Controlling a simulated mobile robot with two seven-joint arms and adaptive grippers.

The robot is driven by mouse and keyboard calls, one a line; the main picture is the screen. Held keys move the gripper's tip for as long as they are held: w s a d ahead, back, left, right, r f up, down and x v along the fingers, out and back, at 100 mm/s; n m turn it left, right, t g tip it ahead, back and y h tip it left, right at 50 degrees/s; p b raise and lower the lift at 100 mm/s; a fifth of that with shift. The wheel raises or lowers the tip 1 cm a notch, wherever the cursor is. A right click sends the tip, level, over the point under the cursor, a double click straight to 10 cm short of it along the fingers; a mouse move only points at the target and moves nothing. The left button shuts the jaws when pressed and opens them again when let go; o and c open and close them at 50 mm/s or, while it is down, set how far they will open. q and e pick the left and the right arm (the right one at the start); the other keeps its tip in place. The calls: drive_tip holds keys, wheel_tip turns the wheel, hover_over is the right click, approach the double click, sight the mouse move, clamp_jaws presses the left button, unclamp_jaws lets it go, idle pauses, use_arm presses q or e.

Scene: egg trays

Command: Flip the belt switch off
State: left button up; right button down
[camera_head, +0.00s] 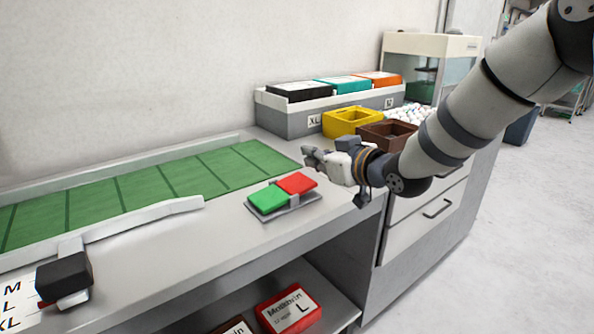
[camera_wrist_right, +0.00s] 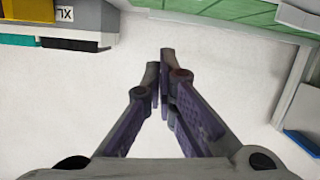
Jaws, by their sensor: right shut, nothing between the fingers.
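The belt switch (camera_head: 293,208) is a grey base with a green pad (camera_head: 268,199) on the left and a red pad (camera_head: 297,183) on the right. I cannot tell which pad is pressed. The belt (camera_head: 150,193) is green with dark cross lines. My right gripper (camera_head: 308,156) is shut and empty, pointing left, just above and behind the red pad and apart from it. The right wrist view shows its fingers (camera_wrist_right: 166,68) together, with no switch visible there. My left gripper is out of view.
Behind stands a grey rack (camera_head: 290,122) marked XL with black, teal and orange cartons. Yellow (camera_head: 352,121) and brown (camera_head: 388,134) crates and white eggs (camera_head: 412,114) lie near my right forearm. A black device (camera_head: 64,275) is at front left. Bare counter surrounds the switch.

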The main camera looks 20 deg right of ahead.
drive_tip(key=b, duration=0.1)
hover_over(298, 182)
drive_tip(key=f, duration=0.2)
drive_tip(key=shift+s+a+f, duration=0.15)
drive_tip(key=shift+s+f, duration=0.05)
drive_tip(key=shift+f, duration=0.1)
drive_tip(key=f, duration=0.2)
drive_tip(key=shift+w+f, duration=0.25)
drive_tip(key=shift+f, duration=0.1)
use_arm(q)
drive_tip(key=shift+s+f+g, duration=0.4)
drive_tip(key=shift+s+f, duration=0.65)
use_arm(e)
drive_tip(key=shift+f, duration=0.25)
drive_tip(key=shift+d, duration=0.2)
